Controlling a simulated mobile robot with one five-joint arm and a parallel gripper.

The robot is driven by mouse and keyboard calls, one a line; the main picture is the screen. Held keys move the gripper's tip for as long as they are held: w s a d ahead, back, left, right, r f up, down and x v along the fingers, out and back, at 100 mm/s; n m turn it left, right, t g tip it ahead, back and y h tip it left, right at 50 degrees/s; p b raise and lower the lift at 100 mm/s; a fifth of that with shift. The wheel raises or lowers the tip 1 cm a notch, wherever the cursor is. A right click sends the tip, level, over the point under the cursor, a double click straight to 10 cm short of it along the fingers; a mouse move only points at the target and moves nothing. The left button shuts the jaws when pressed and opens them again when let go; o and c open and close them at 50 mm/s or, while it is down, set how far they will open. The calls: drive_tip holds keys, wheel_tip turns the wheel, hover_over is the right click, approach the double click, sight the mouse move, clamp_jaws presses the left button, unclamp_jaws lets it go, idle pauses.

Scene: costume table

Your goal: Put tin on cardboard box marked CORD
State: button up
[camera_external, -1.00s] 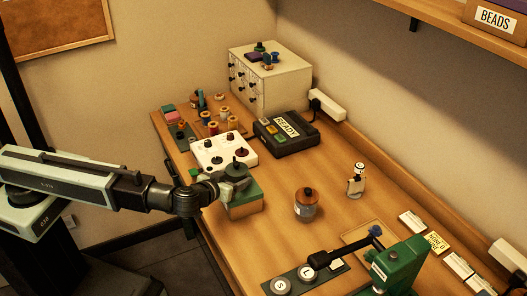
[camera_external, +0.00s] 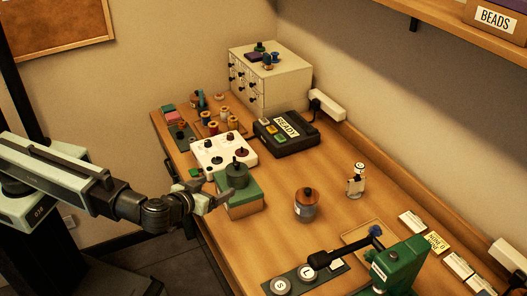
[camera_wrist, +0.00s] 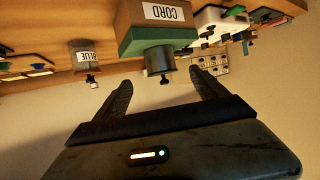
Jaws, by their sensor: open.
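The tin (camera_external: 237,176) is a dark green cylinder with a small knob on top. It stands upright on the green lid of the cardboard box (camera_external: 243,210) at the table's left edge. In the wrist view the picture is upside down. There the box's CORD label (camera_wrist: 164,12) shows, and the tin (camera_wrist: 160,62) rests against the green lid. My gripper (camera_external: 212,196) is beside the box and tin on their left. Its fingers (camera_wrist: 160,82) are spread apart with nothing between them, and a gap shows between them and the tin.
A jar with a brown lid (camera_external: 306,204) stands right of the box. A white panel with knobs (camera_external: 224,153) is just behind the box, and a black READY device (camera_external: 286,133) is further back. A green machine (camera_external: 400,265) stands at the front right.

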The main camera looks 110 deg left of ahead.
drive_tip(key=s+d+f+m+g+h, duration=0.1)
drive_tip(key=s+d+f+m+h, duration=0.3)
drive_tip(key=d+f+m+h, duration=0.2)
drive_tip(key=s+d+f+m+g+h, duration=0.2)
drive_tip(key=s+d+f+m+h, duration=0.3)
drive_tip(key=d+f+m+h, duration=0.2)
drive_tip(key=shift+s+d+f+m, duration=0.15)
drive_tip(key=shift+d+f+m, duration=0.6)
drive_tip(key=shift+d+m, duration=0.4)
